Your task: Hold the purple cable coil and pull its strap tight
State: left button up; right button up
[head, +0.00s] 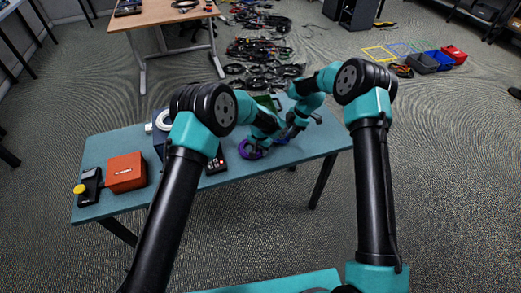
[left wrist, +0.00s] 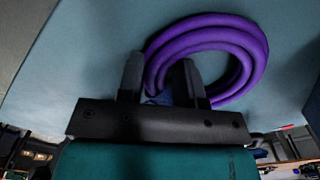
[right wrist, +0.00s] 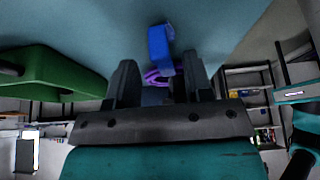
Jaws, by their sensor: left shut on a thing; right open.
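The purple cable coil (head: 248,153) lies on the teal table, partly hidden by my arm in the head view. In the left wrist view its loops (left wrist: 215,42) show large, and my left gripper (left wrist: 160,80) is shut on the coil's near side. A dark blue patch (left wrist: 158,98) shows between those fingers. My right gripper (right wrist: 160,75) is open. I cannot tell whether the strap touches a finger.
A green tray (right wrist: 60,68) is to the left in the right wrist view. The table's right end is clear.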

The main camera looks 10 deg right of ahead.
jog(key=shift+r, duration=3.25)
pick_arm(q)
jog(key=o, duration=1.1)
jog(key=shift+o, duration=0.2)
notch_tip(320, 180, up, 12)
